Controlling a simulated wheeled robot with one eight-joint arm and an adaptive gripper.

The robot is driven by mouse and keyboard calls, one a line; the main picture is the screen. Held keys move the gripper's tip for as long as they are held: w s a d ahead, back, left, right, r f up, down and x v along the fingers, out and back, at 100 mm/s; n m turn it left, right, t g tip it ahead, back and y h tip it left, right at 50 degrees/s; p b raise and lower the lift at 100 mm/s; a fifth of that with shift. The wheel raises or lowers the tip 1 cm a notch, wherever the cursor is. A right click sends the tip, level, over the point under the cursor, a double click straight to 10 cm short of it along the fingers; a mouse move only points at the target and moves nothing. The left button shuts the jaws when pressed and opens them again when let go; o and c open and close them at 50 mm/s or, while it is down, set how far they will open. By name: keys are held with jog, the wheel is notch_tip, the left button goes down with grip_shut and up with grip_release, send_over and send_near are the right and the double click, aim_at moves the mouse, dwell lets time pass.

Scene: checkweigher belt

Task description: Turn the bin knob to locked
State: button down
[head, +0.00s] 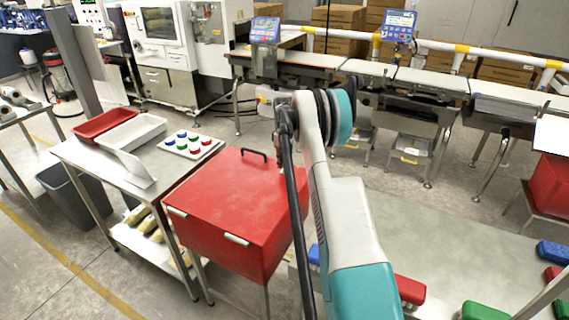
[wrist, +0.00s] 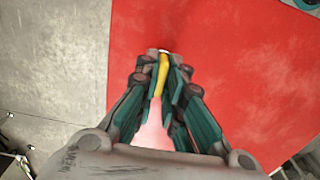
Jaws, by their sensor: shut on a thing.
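The red bin (head: 225,205) stands left of my arm in the head view, with a dark handle on its lid. Its red surface (wrist: 235,60) fills the middle and right of the wrist view. The bin knob (wrist: 162,73) shows as a narrow yellow piece between my fingertips, seen nearly edge-on against the red surface. My gripper (wrist: 163,70) is shut on it from both sides. The fingers cover much of the knob, and I cannot read its lock setting or any marks. In the head view my arm hides the knob and most of the gripper.
A steel table left of the bin holds a red tray (head: 104,122), a white tray (head: 140,131) and a board of coloured buttons (head: 191,144). The conveyor (head: 370,70) runs behind.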

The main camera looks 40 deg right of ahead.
jog(key=shift+m, duration=0.4)
jog(key=m, duration=0.4)
jog(key=shift+m, duration=0.3)
jog(key=m, duration=0.5)
jog(key=shift+m, duration=0.3)
jog(key=m, duration=0.3)
jog(key=shift+m, duration=2.2)
jog(key=c, duration=1.7)
grip_release()
